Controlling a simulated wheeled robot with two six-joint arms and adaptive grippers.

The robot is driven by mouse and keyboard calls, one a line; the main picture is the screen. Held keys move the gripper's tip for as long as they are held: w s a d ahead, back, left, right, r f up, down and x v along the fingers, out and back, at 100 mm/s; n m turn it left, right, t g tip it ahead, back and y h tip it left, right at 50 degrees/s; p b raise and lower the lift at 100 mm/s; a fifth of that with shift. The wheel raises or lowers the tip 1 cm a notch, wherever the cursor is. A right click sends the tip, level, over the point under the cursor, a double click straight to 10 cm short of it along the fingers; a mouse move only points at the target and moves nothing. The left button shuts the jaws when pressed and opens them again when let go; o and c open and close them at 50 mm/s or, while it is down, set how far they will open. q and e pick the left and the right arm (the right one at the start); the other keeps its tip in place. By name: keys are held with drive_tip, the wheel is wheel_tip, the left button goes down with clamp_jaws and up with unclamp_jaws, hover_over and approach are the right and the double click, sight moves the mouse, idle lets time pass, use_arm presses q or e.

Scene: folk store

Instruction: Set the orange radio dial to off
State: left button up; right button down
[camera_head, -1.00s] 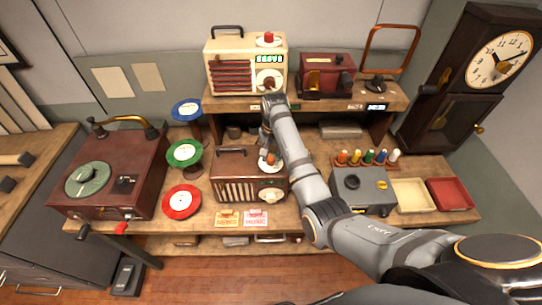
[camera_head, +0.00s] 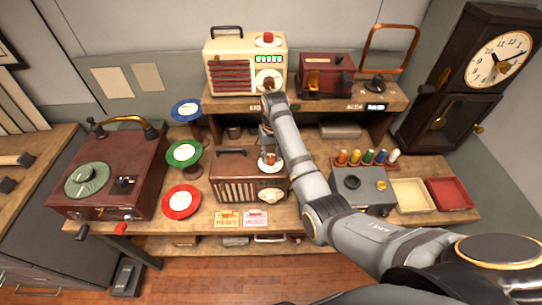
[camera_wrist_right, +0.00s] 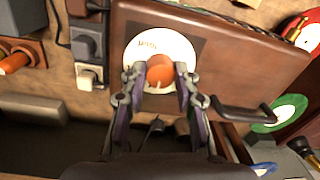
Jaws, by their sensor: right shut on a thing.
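The orange dial (camera_head: 270,159) is a small round knob on a white disc (camera_head: 268,170) on the top of the brown radio (camera_head: 234,172), at the middle of the bench. In the right wrist view the orange knob (camera_wrist_right: 160,72) sits on its white disc (camera_wrist_right: 143,44), which has dark lettering too small to read. My right gripper (camera_wrist_right: 160,80) comes down from above with a finger on each side of the knob and is shut on it. In the head view my right gripper (camera_head: 268,148) partly hides the knob. My left gripper is not in view.
A cream radio (camera_head: 222,65) and a red box (camera_head: 325,80) stand on the raised shelf behind my right arm. Red, green and blue discs stand left of the brown radio. A grey box (camera_head: 362,190) and several coloured pegs stand right of my arm.

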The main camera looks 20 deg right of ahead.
idle(0.3)
drive_tip(key=c, duration=1)
unclamp_jaws()
